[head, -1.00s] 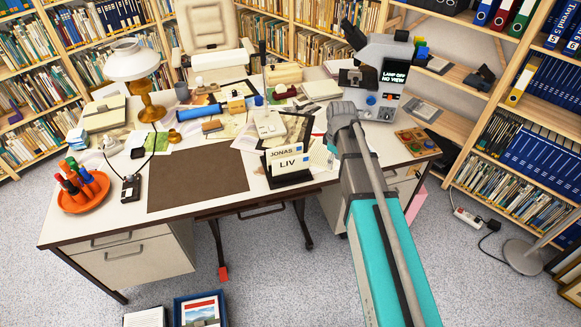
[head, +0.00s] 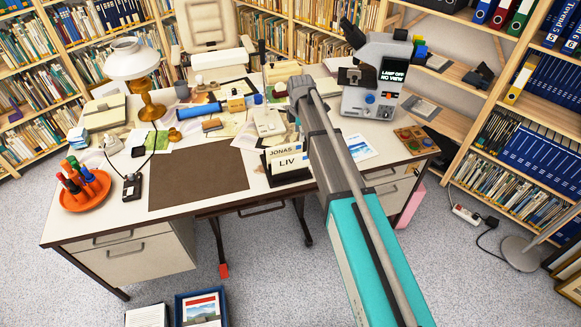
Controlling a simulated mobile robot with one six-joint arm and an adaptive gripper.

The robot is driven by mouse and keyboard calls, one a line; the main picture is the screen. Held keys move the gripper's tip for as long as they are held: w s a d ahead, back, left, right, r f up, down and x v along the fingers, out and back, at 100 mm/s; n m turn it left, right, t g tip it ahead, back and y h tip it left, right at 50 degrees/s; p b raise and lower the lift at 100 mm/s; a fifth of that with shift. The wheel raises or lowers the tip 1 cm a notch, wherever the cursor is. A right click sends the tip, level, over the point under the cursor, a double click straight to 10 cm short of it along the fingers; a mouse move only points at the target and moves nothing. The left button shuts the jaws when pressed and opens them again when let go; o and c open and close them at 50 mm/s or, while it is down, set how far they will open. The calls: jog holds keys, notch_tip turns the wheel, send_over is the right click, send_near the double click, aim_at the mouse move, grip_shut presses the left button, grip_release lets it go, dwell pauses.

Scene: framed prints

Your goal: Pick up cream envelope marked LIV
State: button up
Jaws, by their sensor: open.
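The cream envelope marked LIV (head: 289,163) stands upright in a dark letter holder (head: 290,180) near the front edge of the desk. Another envelope marked JONAS (head: 283,149) stands right behind it, with its upper strip showing. My arm reaches in from the lower right, and its grey end lies above and behind the envelopes, over the desk. The arm passes just right of the LIV envelope in the picture and covers the right end of the holder. My gripper's fingers are not visible; the arm appears to hide them.
The desk (head: 110,222) has a bare brown mat (head: 196,178) left of the holder. A microscope (head: 376,75) stands at the back right. A lamp (head: 137,70) and an orange tray of markers (head: 84,190) are at left. Papers and small items crowd the desk's middle.

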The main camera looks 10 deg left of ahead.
aim_at(298, 154)
jog(key=shift+f, duration=0.15)
notch_tip(298, 154, down, 8)
jog(key=b, duration=0.8)
jog(key=shift+f+b, duration=0.15)
jog(key=shift+b, duration=0.2)
jog(key=shift+f, duration=0.1)
jog(key=shift+w+a+f+b, duration=0.1)
jog(key=shift+f+b, duration=2.4)
jog(key=shift+b, duration=0.1)
grip_shut()
